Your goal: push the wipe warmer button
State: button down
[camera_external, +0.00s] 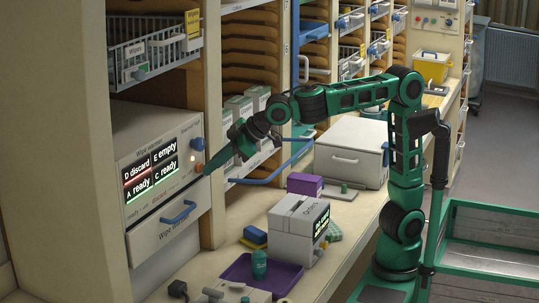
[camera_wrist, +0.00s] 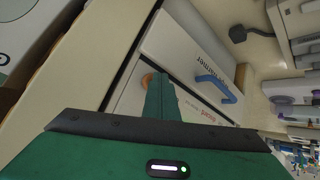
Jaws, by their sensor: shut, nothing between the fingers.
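The wipe warmer (camera_external: 150,205) is a cream cabinet unit at the left, with a lit display (camera_external: 151,170) reading D discard, E empty, A ready and C ready. To the right of the display are a small glowing light (camera_external: 192,158) and an orange round button (camera_external: 199,168). My green gripper (camera_external: 207,173) is shut and empty, its tip right by the orange button. In the wrist view the fingers (camera_wrist: 160,82) partly cover the orange button (camera_wrist: 148,79). I cannot tell whether they touch it.
A blue drawer handle (camera_external: 178,212) sits below the display. On the counter stand a white box with a display (camera_external: 298,226), a purple tray (camera_external: 236,271) and a purple box (camera_external: 304,184). A wire basket (camera_external: 152,52) hangs above the warmer.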

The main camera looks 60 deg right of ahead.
jog(key=s, duration=0.6)
dwell(0.4)
